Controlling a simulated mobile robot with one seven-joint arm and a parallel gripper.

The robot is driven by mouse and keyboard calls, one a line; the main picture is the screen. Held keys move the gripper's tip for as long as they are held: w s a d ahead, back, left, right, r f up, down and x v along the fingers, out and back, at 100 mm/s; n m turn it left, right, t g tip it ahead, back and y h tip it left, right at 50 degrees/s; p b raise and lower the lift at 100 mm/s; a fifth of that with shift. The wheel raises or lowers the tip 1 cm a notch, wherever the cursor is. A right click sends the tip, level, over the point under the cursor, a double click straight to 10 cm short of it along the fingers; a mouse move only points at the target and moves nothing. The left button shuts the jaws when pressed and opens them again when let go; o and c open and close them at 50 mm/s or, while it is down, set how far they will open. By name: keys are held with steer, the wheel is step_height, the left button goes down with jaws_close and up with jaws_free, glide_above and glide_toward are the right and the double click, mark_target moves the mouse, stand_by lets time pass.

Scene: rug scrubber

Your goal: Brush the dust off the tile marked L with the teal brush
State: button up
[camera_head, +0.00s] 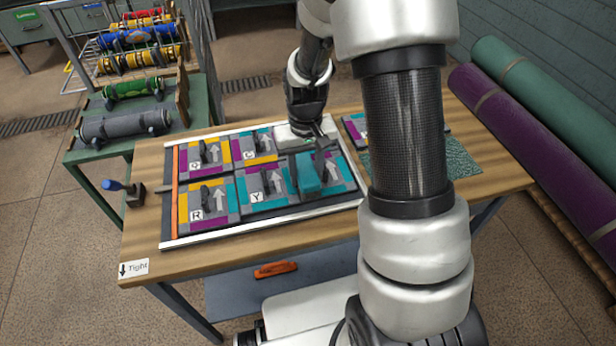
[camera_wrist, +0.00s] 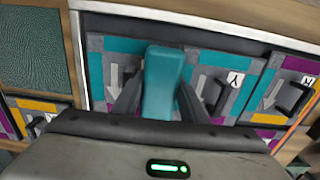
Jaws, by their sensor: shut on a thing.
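My gripper (camera_head: 306,163) is shut on the teal brush (camera_wrist: 163,78), with a finger on each side of it. In the head view the brush (camera_head: 308,186) is over the lower right tile in the framed tray (camera_head: 262,222). The brush and fingers cover much of that tile (camera_wrist: 108,70), including any letter; I cannot tell whether the bristles touch it. Tiles marked Q (camera_head: 195,163), C (camera_head: 249,152), R (camera_head: 196,214) and Y (camera_head: 257,197) sit in the tray. No L is readable, and I cannot make out dust.
Another tile (camera_head: 354,127) lies right of the tray, partly behind my arm, near a green textured mat (camera_head: 455,157). A green cart with rolls (camera_head: 125,128) is behind left. Large rolled rugs (camera_head: 530,130) are at right.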

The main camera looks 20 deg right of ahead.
mark_target(303, 162)
steer(key=shift+w+f, duration=0.1)
steer(key=shift+w, duration=1.05)
steer(key=shift+s, duration=2.55)
steer(key=shift+w, duration=2.55)
steer(key=shift+s, duration=2.5)
steer(key=shift+w, duration=2.55)
step_height(303, 162, up, 4)
steer(key=p, duration=0.3)
steer(key=shift+r+p, duration=0.25)
steer(key=shift+p, duration=0.05)
